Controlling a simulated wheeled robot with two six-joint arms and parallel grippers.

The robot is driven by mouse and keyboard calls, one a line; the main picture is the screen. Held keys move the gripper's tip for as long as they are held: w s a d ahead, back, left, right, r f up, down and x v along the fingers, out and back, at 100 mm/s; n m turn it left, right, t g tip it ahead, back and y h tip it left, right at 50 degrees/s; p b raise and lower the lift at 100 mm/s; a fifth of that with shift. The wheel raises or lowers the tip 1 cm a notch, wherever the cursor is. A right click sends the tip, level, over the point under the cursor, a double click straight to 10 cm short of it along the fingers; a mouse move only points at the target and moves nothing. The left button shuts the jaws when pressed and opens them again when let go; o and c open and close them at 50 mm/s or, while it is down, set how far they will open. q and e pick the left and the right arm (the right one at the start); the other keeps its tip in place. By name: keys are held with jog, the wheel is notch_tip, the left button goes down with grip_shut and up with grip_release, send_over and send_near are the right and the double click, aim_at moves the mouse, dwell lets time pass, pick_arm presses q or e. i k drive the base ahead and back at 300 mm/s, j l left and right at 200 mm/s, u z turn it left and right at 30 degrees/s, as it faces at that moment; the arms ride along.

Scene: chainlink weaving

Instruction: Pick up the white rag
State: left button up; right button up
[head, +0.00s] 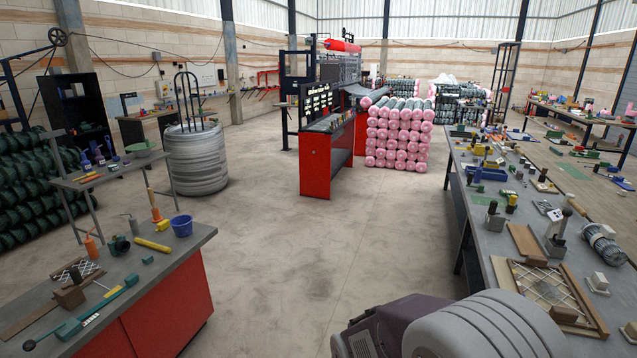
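I cannot clearly make out the white rag in the head view. A small whitish item (546,208) lies on the right-hand grey workbench (492,232), but it is too small to tell whether it is cloth. A pale blocky item (598,283) sits nearer on the same bench, beside a roll of wire mesh; it looks stiff rather than like cloth. Neither of my grippers shows in this view, so their state cannot be seen.
A large wire coil (197,160) and a red machine (328,160) stand farther back. Pink-ended rolls (398,140) are stacked behind.

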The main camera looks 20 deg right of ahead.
aim_at(599, 284)
jog(key=i+l+z, duration=0.25)
jog(key=i+z, duration=1.05)
jog(key=i, duration=0.15)
jog(key=i+z, duration=0.35)
jog(key=i, duration=0.15)
jog(key=i+z, duration=0.4)
jog(key=i+j+z, duration=0.35)
jog(key=i, duration=0.15)
